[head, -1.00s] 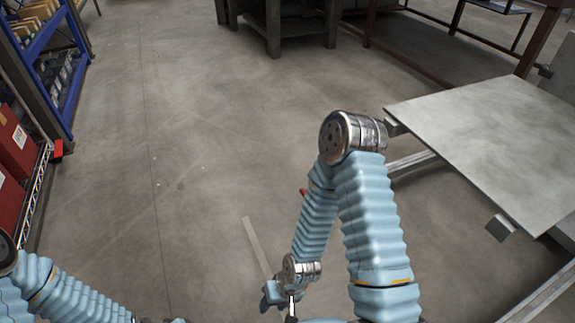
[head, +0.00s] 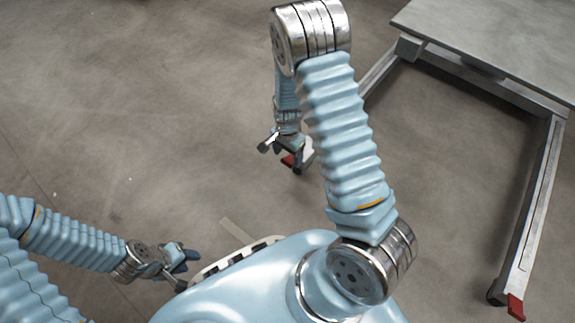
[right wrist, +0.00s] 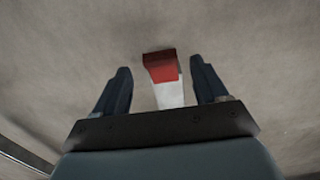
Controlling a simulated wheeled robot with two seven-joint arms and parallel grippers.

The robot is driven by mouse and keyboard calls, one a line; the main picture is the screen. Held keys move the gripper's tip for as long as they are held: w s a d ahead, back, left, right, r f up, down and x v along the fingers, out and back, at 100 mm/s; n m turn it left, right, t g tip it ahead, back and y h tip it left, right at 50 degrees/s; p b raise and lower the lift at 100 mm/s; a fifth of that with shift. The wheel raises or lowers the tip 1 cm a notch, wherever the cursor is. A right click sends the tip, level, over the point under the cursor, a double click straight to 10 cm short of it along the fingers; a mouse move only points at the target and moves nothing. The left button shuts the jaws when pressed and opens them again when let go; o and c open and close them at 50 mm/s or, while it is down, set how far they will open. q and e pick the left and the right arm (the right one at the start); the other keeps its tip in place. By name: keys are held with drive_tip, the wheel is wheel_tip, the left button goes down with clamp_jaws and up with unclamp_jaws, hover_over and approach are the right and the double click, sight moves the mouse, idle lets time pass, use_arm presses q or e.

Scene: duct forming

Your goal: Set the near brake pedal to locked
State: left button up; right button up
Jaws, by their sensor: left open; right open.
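A red brake pedal (head: 288,160) shows at my right gripper in the head view, partly covered by it. In the right wrist view the red pedal (right wrist: 160,66) lies between and slightly beyond the fingertips, with a pale grey bar running from it toward the palm. My right gripper (right wrist: 160,76) is open, its dark fingers on either side; I cannot tell whether they touch the pedal. A second red pedal (head: 516,306) sits at the foot of the cart's leg at the lower right. My left gripper (head: 184,264) is open and empty, low at the left.
The cart (head: 490,45) has a grey flat top at the upper right and a metal frame (head: 530,215) running down below it. The concrete floor (head: 130,110) at the left and middle is clear. A pale strip (head: 236,232) lies on the floor.

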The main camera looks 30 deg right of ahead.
sight(288, 161)
wheel_tip(288, 161, down, 5)
drive_tip(key=shift+f+b, duration=0.1)
drive_tip(key=shift+b, duration=0.4)
